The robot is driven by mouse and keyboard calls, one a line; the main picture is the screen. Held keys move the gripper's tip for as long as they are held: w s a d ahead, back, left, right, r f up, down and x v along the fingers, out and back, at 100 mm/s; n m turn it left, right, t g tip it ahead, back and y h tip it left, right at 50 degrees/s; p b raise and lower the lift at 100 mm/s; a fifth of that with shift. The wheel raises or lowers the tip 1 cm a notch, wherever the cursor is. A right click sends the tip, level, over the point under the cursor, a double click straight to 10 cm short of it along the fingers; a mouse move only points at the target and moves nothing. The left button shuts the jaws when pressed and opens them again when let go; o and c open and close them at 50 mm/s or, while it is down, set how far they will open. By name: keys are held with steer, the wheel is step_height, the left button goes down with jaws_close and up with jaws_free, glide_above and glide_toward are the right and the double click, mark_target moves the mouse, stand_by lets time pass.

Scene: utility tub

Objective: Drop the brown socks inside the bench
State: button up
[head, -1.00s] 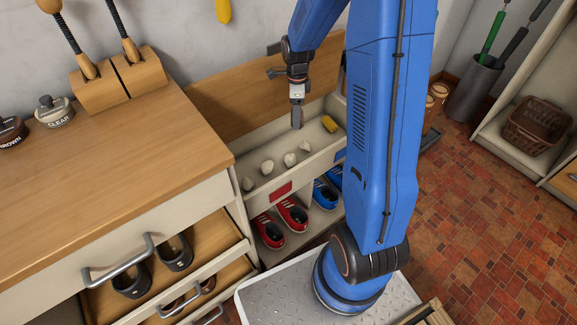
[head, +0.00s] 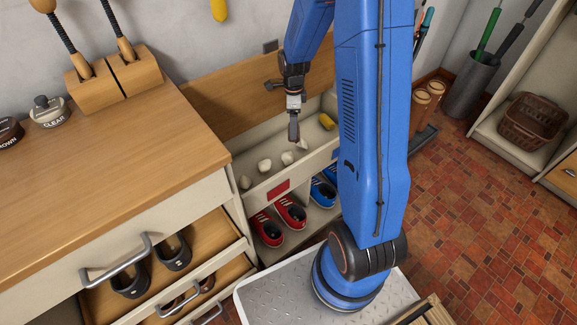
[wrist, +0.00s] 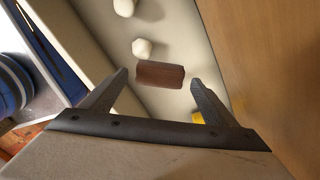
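The bench is the cream bin (head: 262,197) with a raised wooden lid (head: 235,98) behind it. My gripper (head: 294,139) points down over its open compartment. In the wrist view the two fingers of my gripper (wrist: 160,78) are spread apart. The brown socks (wrist: 160,75), a dark brown roll, show between the fingertips with a small gap on each side. I cannot tell whether they rest on the bench floor or are just above it. In the head view I cannot make them out clearly at the gripper.
Several whitish lumps (head: 265,165) and a yellow item (head: 327,121) lie in the compartment. Red shoes (head: 290,212) and blue shoes (head: 323,192) stand on the shelf below. A wooden-topped cabinet (head: 110,150) with open drawers stands at left.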

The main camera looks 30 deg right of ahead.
steer(key=shift+r, duration=0.1)
step_height(320, 180, up, 17)
stand_by(0.8)
steer(key=shift+r, duration=0.1)
